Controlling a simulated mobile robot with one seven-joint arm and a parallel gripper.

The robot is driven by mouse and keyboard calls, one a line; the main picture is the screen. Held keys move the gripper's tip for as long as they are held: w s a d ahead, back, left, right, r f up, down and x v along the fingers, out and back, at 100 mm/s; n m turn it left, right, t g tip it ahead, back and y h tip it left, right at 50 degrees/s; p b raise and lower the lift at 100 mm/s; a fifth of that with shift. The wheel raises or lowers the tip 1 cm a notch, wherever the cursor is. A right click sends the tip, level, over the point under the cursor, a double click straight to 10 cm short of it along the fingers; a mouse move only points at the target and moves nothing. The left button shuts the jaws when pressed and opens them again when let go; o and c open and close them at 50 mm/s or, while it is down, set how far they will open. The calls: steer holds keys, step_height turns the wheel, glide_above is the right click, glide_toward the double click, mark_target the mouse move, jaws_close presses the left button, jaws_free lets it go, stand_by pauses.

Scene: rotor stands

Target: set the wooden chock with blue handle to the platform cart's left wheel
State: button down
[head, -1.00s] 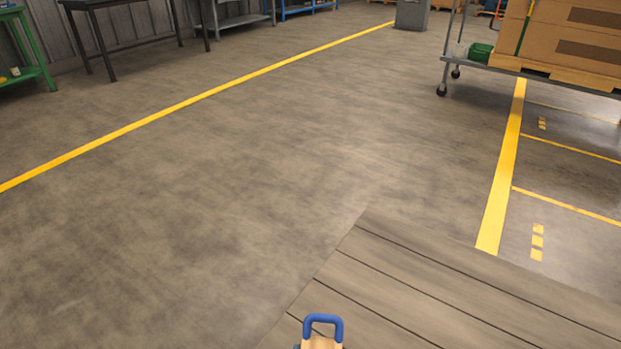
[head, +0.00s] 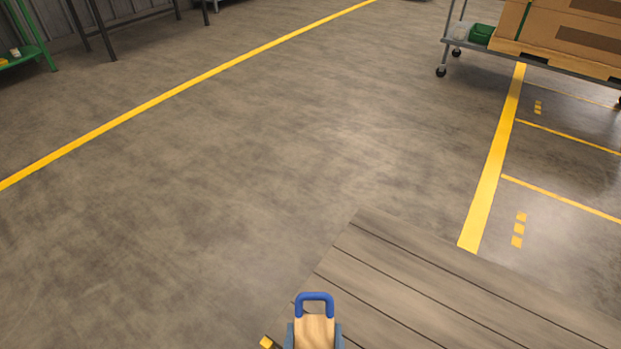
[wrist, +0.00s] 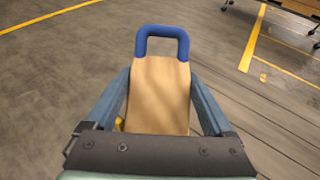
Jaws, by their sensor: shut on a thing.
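The wooden chock (head: 315,332) with its blue handle (head: 315,297) is at the bottom edge of the head view. In the wrist view the chock (wrist: 159,95) fills the middle, its handle pointing away. My gripper (wrist: 160,100) is shut on the chock, one blue-grey finger along each side. The head view also shows the fingers of my gripper (head: 314,337) beside the wood. The platform cart (head: 530,58) stands at the upper right, loaded with cartons. Two dark wheels show at its left end, a nearer one (head: 440,72) and a farther one (head: 456,53). The chock is well apart from them.
A grey plank surface (head: 420,285) lies at lower right. A yellow floor line (head: 492,165) runs towards the cart. A green bench (head: 25,58) and dark table legs (head: 95,30) stand at upper left. The middle floor (head: 280,160) is clear.

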mark_target(311, 346)
step_height(311, 346, up, 16)
steer(key=s+p, duration=0.1)
steer(key=p, duration=1.8)
steer(key=shift+a+r, duration=0.2)
steer(key=shift+a, duration=0.15)
steer(key=shift+d, duration=0.1)
steer(key=shift+s, duration=0.1)
steer(key=shift+f, duration=0.1)
